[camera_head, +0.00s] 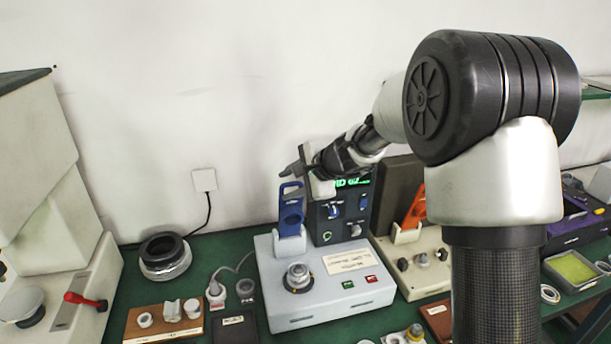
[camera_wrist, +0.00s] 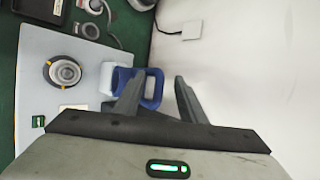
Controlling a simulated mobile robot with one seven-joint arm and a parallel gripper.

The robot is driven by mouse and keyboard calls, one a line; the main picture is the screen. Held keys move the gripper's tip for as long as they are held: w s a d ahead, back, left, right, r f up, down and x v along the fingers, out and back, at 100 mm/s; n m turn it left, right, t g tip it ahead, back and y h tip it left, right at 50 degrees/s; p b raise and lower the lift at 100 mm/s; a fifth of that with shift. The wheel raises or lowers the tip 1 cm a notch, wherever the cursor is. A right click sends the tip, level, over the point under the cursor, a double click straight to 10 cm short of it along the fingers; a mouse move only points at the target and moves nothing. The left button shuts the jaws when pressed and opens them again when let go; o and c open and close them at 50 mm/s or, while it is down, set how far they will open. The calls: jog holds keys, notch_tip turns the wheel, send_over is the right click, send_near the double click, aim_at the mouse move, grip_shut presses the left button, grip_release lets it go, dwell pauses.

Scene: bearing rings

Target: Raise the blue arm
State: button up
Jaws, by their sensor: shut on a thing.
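The blue arm (camera_head: 291,209) stands upright in a white holder at the back left of a light grey machine box (camera_head: 262,262). It has slots through it. My gripper (camera_head: 292,172) is at its upper end, and its jaws are shut on it. In the wrist view the blue arm (camera_wrist: 157,90) shows as a blue loop beside and partly behind the left finger of my gripper (camera_wrist: 159,77). The exact contact between fingers and arm is partly hidden.
A ring seat (camera_head: 297,277) sits on the box top, with a red and a green button nearby. A dark control panel (camera_head: 330,222) stands just behind and right. An orange arm (camera_head: 416,208) stands farther right. The white wall (camera_head: 150,110) is close behind.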

jog(key=b+v, duration=0.1)
jog(key=v, duration=1.6)
jog(key=shift+r, duration=0.15)
